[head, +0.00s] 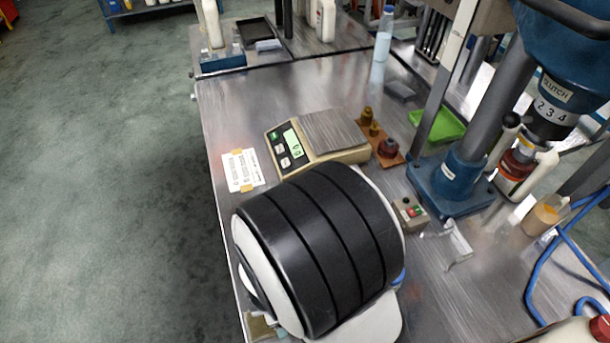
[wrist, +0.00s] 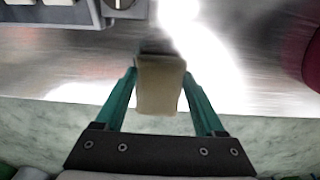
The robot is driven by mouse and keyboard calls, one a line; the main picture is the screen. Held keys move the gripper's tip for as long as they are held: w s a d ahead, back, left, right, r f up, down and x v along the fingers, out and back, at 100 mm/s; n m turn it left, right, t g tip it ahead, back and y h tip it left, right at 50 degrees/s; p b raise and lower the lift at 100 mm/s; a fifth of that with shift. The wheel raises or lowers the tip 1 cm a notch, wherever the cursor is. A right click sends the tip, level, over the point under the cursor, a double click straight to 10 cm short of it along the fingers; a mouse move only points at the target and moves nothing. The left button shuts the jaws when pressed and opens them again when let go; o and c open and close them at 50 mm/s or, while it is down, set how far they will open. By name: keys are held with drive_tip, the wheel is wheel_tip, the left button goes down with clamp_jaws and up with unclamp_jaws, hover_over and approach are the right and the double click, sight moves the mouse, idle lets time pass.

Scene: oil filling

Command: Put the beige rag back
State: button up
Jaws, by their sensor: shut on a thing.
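In the wrist view the beige rag (wrist: 160,85) is a small folded, block-like piece between the two teal fingers of my gripper (wrist: 160,88). The fingers press on its left and right sides, and it juts out past their tips. Bare, shiny metal table lies beyond it; I cannot tell whether the rag touches the table. In the head view my black and white arm link covers the front of the table and hides my gripper. A small beige patch (head: 262,326) shows beside the arm at the lower left; I cannot tell whether it is the rag.
A scale (head: 315,140) stands behind my arm, with a white card (head: 242,170) to its left. Brass weights and a green tray (head: 437,126) are to its right. A blue press (head: 455,180) and a button box (head: 409,213) stand at right. The wrist view shows the table edge close by.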

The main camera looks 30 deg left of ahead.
drive_tip(key=shift+f, duration=0.3)
drive_tip(key=o, duration=1.2)
drive_tip(key=shift+c, duration=0.2)
wheel_tip(320, 180, up, 12)
drive_tip(key=w+d+r+m, duration=0.2)
drive_tip(key=d+r+m, duration=0.1)
drive_tip(key=d+m, duration=0.45)
drive_tip(key=w+d+r+m, duration=0.1)
drive_tip(key=d+r+m, duration=0.3)
drive_tip(key=d+m, duration=0.4)
drive_tip(key=s+d+r+m+y, duration=0.1)
drive_tip(key=s+d+m, duration=0.4)
drive_tip(key=m, duration=1.2)
drive_tip(key=shift+d+r+y, duration=0.4)
drive_tip(key=shift+d+r, duration=0.15)
drive_tip(key=shift+d, duration=0.15)
